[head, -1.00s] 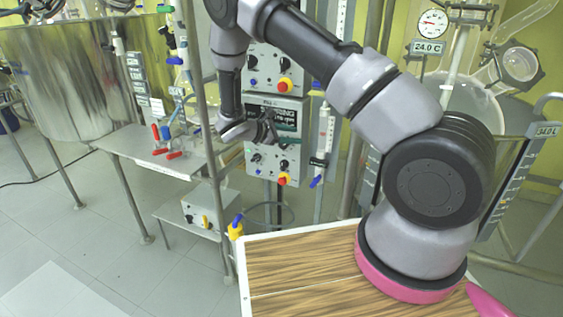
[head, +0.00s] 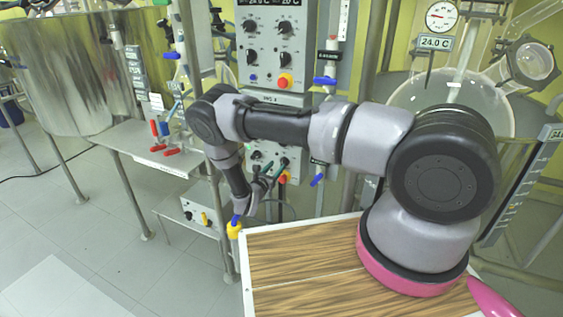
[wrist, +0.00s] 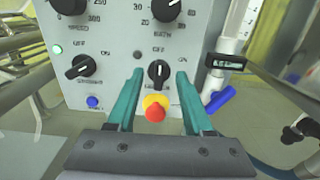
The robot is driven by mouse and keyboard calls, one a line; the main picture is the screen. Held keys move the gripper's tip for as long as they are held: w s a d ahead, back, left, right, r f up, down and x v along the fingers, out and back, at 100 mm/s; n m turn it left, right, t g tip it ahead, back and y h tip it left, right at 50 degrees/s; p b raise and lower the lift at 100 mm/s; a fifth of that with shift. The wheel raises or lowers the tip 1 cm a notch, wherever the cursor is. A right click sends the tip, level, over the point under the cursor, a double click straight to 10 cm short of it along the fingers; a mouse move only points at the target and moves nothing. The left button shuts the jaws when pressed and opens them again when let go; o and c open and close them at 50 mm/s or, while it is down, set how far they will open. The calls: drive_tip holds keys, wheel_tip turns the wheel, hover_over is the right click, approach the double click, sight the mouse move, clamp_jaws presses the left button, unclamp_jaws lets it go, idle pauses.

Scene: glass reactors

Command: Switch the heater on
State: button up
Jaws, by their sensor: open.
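A grey control panel (wrist: 110,45) fills the upper part of the wrist view. A small black rotary switch (wrist: 158,72) on it has OFF above and ON to its upper right; its white pointer mark looks vertical, toward OFF. The label below it is too small to read. My gripper (wrist: 159,74) is open and empty, its two teal fingers on either side of this switch; contact cannot be told. A red and yellow button (wrist: 154,107) shows below the switch, between the fingers. In the head view my gripper (head: 268,175) is in front of the lower control box (head: 298,158).
In the wrist view a black knob (wrist: 82,67) is at left, another (wrist: 166,8) is above, and a blue-handled valve (wrist: 221,98) is at right. In the head view a larger control box (head: 272,40) is above, and a metal vat (head: 85,80) stands left.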

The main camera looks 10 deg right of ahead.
sight(282, 160)
drive_tip(key=shift+x, duration=2.8)
clamp_jaws()
drive_tip(key=shift+s, duration=0.1)
